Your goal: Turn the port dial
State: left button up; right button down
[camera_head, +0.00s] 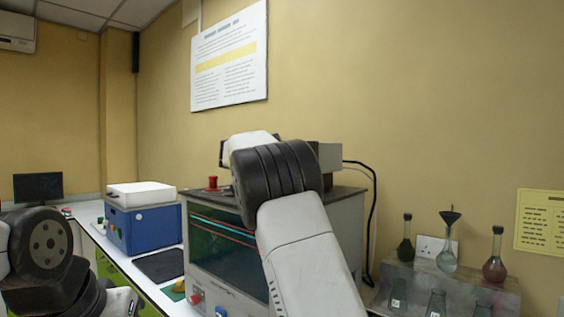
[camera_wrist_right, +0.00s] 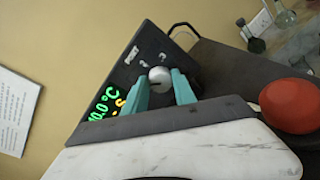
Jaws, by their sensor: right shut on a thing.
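The silver round dial (camera_wrist_right: 160,78) sits on the black front panel of a small unit with a lit green temperature readout (camera_wrist_right: 104,104). My right gripper (camera_wrist_right: 160,80) has its two teal fingers on either side of the dial and is shut on it. In the head view my right arm covers the dial and the gripper; only parts of the unit (camera_head: 329,155) show behind the arm. My left arm is at the lower left of the head view, and its fingers are not visible.
The unit stands on a grey machine (camera_head: 345,220) with a dark window. A red knob (camera_head: 212,183) on its top also shows close by in the wrist view (camera_wrist_right: 290,105). A blue box (camera_head: 142,228) stands left; glass flasks (camera_head: 447,258) stand right. A black cable runs behind.

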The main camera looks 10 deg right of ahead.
jog(key=shift+f+n, duration=0.15)
jog(key=shift+n, duration=1.25)
jog(key=c, duration=1)
grip_release()
jog(key=shift+a, duration=0.1)
jog(key=v, duration=0.7)
jog(key=shift+s+a, duration=0.1)
jog(key=shift+a, duration=0.25)
